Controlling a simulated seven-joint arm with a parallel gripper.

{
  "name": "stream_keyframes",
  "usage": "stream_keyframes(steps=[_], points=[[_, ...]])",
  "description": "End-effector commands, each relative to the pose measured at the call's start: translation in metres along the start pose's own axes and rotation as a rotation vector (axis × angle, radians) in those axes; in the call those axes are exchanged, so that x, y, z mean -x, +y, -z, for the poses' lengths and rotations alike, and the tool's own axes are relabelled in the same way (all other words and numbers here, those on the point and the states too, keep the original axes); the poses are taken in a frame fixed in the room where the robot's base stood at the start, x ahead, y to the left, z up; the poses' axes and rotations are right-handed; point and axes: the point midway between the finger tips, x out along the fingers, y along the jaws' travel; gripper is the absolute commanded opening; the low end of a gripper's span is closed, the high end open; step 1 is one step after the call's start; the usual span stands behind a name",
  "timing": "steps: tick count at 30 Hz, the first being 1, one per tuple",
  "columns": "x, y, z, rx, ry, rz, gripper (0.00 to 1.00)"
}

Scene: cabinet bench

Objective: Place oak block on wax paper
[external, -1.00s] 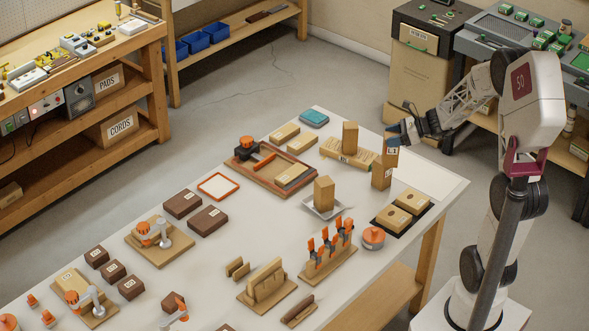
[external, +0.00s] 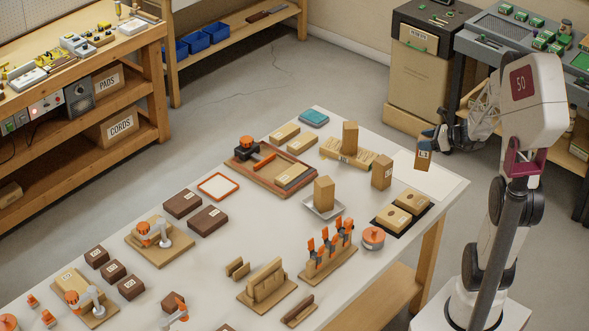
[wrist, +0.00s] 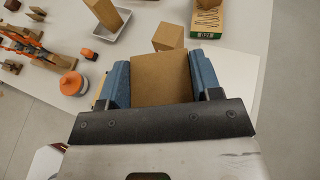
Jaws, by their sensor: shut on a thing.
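In the wrist view the block (wrist: 160,78) fills the space between my blue finger pads. The wax paper (external: 438,184) is a pale white sheet at the right end of the bench. It also shows to the right of the block in the wrist view (wrist: 236,72). The held block appears over the paper's back left part. Whether its bottom touches the sheet cannot be told.
Another tan block (external: 381,172) stands just left of the paper. A block (external: 350,138) stands on a slatted stand behind it, and another (external: 324,193) on a white dish. A black tray (external: 401,219) with two blocks lies in front. The paper's right part is clear.

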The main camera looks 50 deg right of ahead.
Motion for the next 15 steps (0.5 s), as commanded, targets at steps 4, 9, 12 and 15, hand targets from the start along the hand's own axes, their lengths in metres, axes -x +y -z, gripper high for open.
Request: stream_keyframes(steps=[4, 9, 12, 15], points=[[-0.01, 0.0, 0.024, -0.002, 0.0, -0.001, 0.12], [-0.021, 0.0, 0.049, -0.002, 0.0, -0.001, 0.12], [-0.025, 0.0, 0.061, -0.002, 0.0, -0.001, 0.12], [-0.028, 0.0, 0.068, -0.001, -0.001, 0.0, 0.12]])
